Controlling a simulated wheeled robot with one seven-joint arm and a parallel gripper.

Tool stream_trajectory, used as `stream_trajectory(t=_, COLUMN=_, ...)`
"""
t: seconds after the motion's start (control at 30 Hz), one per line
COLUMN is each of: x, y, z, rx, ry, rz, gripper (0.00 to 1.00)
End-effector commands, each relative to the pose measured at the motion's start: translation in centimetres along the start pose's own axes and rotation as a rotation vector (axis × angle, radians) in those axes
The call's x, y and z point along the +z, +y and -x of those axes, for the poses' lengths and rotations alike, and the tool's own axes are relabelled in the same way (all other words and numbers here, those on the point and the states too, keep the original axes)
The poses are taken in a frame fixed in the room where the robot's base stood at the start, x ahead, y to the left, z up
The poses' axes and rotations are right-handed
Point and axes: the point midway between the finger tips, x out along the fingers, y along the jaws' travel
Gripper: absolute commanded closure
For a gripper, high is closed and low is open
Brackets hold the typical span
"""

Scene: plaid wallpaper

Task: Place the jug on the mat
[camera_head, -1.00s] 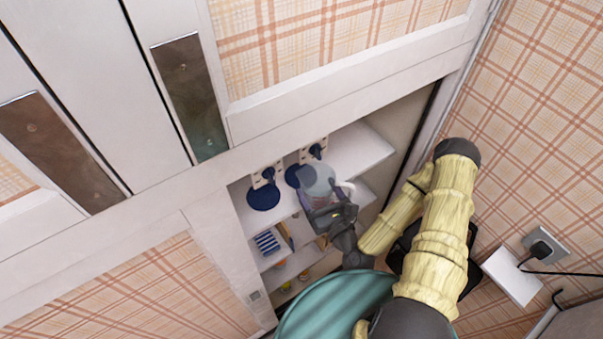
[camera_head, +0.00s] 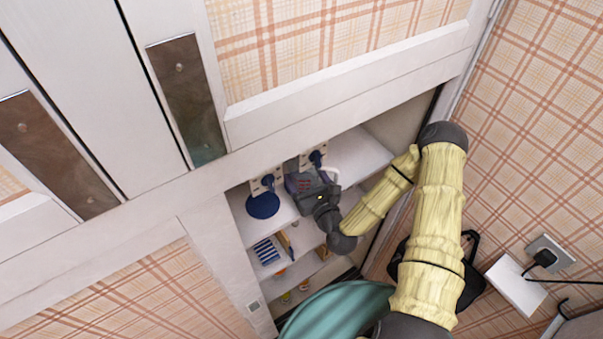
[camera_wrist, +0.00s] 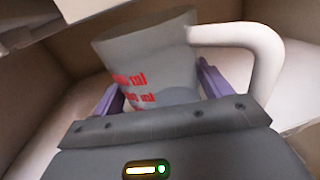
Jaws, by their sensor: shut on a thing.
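The jug (camera_wrist: 150,62) is a grey see-through vessel with red volume markings and a white handle (camera_wrist: 250,48). My gripper (camera_wrist: 160,88) is shut on it, with one purple finger on each side of its body. In the head view my gripper (camera_head: 308,186) holds the jug at the upper shelf, and the white handle (camera_head: 331,175) shows on its right. A round dark blue mat (camera_head: 262,206) lies on the shelf to the left. A second blue disc seen earlier is now hidden behind the jug and gripper. I cannot tell whether the jug touches the shelf.
The white upper shelf (camera_head: 355,152) is clear on the right. Sockets with dark plugs (camera_head: 266,181) (camera_head: 316,156) stand at the back. Lower shelves hold a blue-striped item (camera_head: 266,251) and small objects. The cabinet frame (camera_head: 200,205) borders the opening on the left.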

Motion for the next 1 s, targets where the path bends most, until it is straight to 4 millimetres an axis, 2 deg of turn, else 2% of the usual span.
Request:
stream_trajectory(t=0.13, x=0.6, y=0.1, z=-2.5, rx=0.002, ry=-0.004, rz=0.003, gripper=0.48)
stream_trajectory(t=0.3, x=-1.3, y=0.0, z=-2.3, rx=0.001, ry=0.001, rz=0.001, gripper=0.48)
stream_trajectory(t=0.67, x=-1.8, y=-0.1, z=-2.3, rx=0.001, ry=0.0, rz=-0.001, gripper=0.48)
stream_trajectory(t=0.7, x=-1.8, y=0.0, z=-2.3, rx=0.001, ry=0.0, rz=-0.001, gripper=0.19)
stream_trajectory(t=0.8, x=-1.7, y=0.0, z=-2.3, rx=0.001, ry=0.0, rz=0.0, gripper=0.01)
stream_trajectory(t=1.0, x=-1.7, y=0.0, z=-2.3, rx=0.001, ry=0.0, rz=0.0, gripper=0.01)
